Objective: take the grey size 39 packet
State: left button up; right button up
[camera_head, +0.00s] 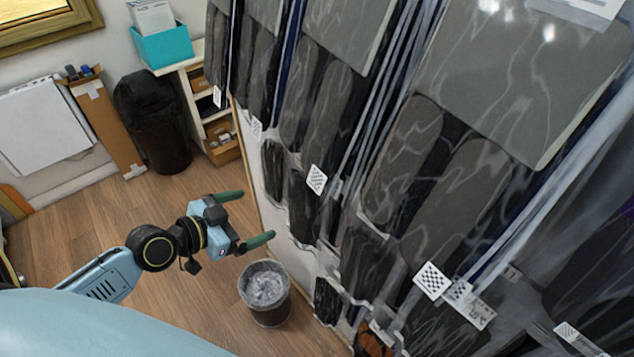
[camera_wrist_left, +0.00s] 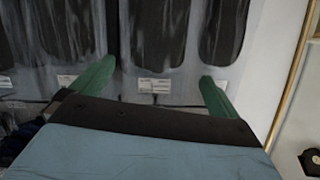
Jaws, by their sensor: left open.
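Several clear packets with dark grey insoles hang on a wall rack; one large packet (camera_head: 415,165) shows in the head view at the right. Their size labels, such as the white label (camera_head: 317,180), are too small to read, so I cannot tell which is size 39. My left gripper (camera_head: 252,219) is open and empty, with green fingers pointing toward the lower packets on the rack. In the left wrist view the open fingers (camera_wrist_left: 155,85) are in front of hanging packets (camera_wrist_left: 158,35) with white labels (camera_wrist_left: 154,86) along their lower edges. My right gripper is not in view.
A black bin (camera_head: 153,120), a shelf unit (camera_head: 205,105) and a teal box (camera_head: 163,46) are at the back left. Wooden floor around my left arm is open.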

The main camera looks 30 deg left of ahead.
pick_arm(q)
send_near(298, 199)
jog(key=w+f, duration=0.1)
jog(key=w, duration=0.2)
jog(key=p+x, duration=0.1)
jog(key=x, duration=0.1)
jog(key=d+x, duration=0.1)
jog(key=x, duration=0.1)
jog(key=shift+p, duration=0.35)
jog(key=shift+w+d+f, duration=0.25)
jog(key=shift+w+f, duration=0.05)
jog(key=shift+w, duration=0.15)
jog(key=shift+c, duration=0.4)
jog(key=c, duration=1.2)
